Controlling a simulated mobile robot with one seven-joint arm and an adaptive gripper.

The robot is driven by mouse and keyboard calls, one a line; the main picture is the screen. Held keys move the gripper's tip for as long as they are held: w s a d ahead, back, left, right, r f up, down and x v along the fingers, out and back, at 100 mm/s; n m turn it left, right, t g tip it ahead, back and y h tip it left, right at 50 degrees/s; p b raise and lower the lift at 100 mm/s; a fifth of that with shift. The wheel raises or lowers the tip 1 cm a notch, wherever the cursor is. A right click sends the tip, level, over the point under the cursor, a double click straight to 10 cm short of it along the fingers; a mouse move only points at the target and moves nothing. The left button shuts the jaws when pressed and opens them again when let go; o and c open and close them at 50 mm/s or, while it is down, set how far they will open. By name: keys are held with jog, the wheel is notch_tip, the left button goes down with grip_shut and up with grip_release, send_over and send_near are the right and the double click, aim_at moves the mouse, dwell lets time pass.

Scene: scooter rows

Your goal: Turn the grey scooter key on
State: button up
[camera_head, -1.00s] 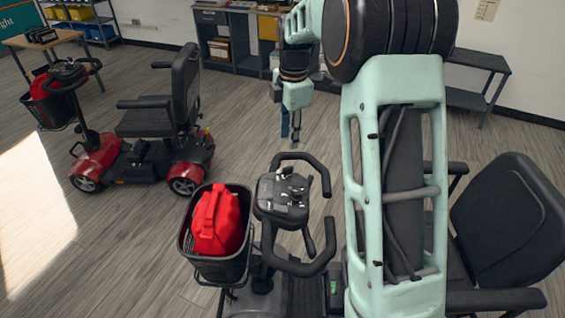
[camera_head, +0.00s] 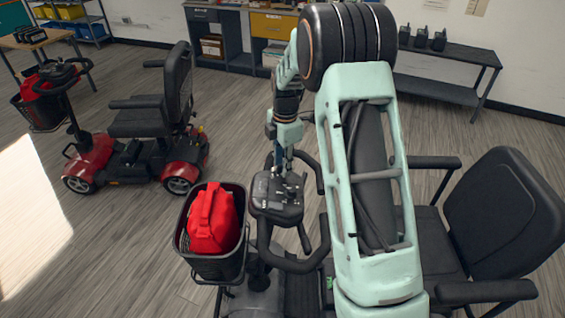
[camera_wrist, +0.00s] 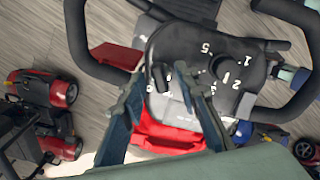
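The near scooter, with a grey body (camera_head: 252,300) and black seat, stands in front of me. Its dark console (camera_head: 277,208) shows in the head view below my gripper (camera_head: 284,168). In the wrist view the console (camera_wrist: 185,108) has white numbers and a round black knob (camera_wrist: 222,67). A small dark upright piece (camera_wrist: 160,77), perhaps the key, stands between the two fingertips of my gripper (camera_wrist: 162,78). The fingers are spread, with a gap on each side of that piece. I cannot tell whether either finger touches it. The key is too small to make out in the head view.
Black handlebars (camera_head: 300,262) loop around the console. A basket (camera_head: 184,240) with a red bag (camera_head: 213,218) is left of it. A red scooter (camera_head: 95,160) stands further left. Open floor lies between the scooters.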

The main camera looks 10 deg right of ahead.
grip_shut()
jog(key=shift+m, duration=0.3)
jog(key=m+g, duration=0.1)
jog(key=m, duration=0.4)
jog(key=shift+w, duration=0.1)
jog(key=m, duration=0.6)
jog(key=shift+g, duration=0.3)
jog(key=shift+m, duration=0.3)
dwell(0.3)
grip_release()
